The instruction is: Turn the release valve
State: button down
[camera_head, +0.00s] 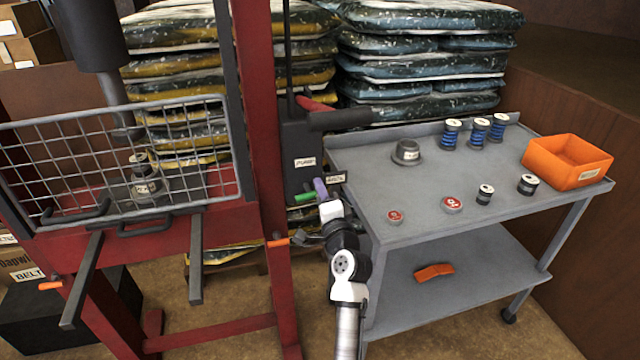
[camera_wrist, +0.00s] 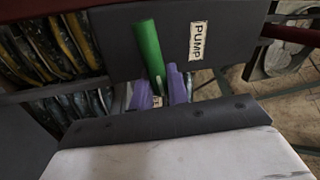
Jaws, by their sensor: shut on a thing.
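The release valve shows as a green handle (camera_head: 304,197) low on the dark pump box (camera_head: 300,150), beside the red press frame. In the wrist view the green handle (camera_wrist: 147,45) stands tilted, its upper end leaning left. My gripper (camera_head: 320,188) has purple fingertips and reaches up to the handle from below. In the wrist view my gripper (camera_wrist: 160,92) is shut on the lower part of the green handle. The exact contact is partly hidden by the fingers and the dark wrist edge.
The red press frame (camera_head: 268,120) with a wire guard (camera_head: 110,160) stands left. A grey cart (camera_head: 420,225) stands close on the right, carrying spools, red-topped discs and an orange bin (camera_head: 567,162). Stacked bags (camera_head: 430,60) fill the back. A black pump lever (camera_head: 340,118) juts out above my gripper.

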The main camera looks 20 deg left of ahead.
jog(key=shift+f+m+h+p, duration=0.15)
jog(key=shift+m+h+p, duration=0.25)
jog(key=shift+m, duration=0.5)
jog(key=c, duration=1.4)
grip_release()
jog(key=b+v, duration=0.4)
jog(key=v, duration=1)
jog(key=shift+f, duration=0.35)
